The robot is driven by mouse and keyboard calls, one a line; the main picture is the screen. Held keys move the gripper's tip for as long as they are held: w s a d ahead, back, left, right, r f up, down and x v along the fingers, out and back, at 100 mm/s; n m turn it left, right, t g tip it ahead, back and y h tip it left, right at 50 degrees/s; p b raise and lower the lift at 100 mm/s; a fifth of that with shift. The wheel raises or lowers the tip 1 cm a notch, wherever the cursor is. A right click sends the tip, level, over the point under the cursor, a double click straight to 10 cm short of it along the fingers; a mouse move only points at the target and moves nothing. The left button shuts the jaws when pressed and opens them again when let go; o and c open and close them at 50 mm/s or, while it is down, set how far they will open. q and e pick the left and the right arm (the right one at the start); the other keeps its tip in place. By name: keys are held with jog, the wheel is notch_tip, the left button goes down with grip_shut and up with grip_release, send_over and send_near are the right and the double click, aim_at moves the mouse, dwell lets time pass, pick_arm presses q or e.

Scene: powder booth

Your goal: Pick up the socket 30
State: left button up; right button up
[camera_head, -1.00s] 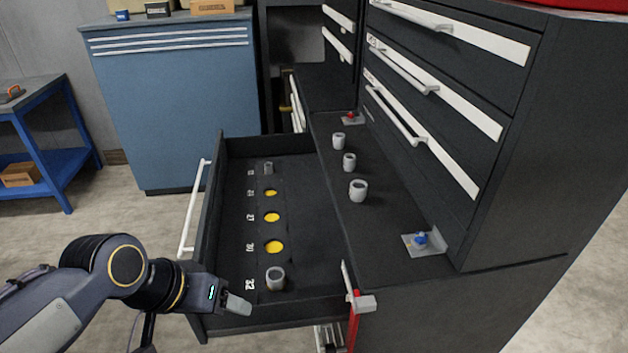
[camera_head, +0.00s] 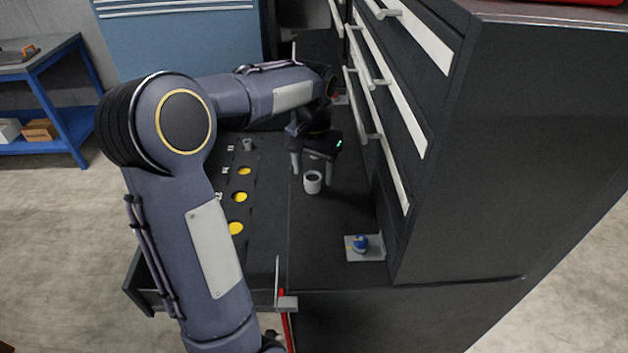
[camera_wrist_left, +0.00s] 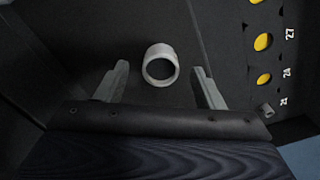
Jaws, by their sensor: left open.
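A grey ring-shaped socket (camera_head: 312,188), matching the largest of the row seen earlier, stands on the dark ledge beside the open drawer. No number is readable on it. My left gripper (camera_head: 312,172) is open and empty, just behind it in the head view. In the left wrist view the socket (camera_wrist_left: 160,49) lies between the lines of the two fingers of my left gripper (camera_wrist_left: 160,72), around or just beyond their tips, with a gap on each side. The other two ledge sockets are hidden behind my arm and gripper. My right gripper is out of view.
The open drawer (camera_head: 262,215) has yellow empty recesses (camera_head: 239,197) and a small socket (camera_head: 247,144) at its far end. My left arm hides its near left part. A blue knob on a plate (camera_head: 360,243) sits nearer on the ledge. The drawer cabinet (camera_head: 470,150) rises close on the right.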

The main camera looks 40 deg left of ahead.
aim_at(313, 176)
pick_arm(q)
jog(key=shift+f, duration=1.5)
jog(key=shift+c, duration=0.4)
jog(key=c, duration=1.1)
jog(key=shift+r, duration=0.15)
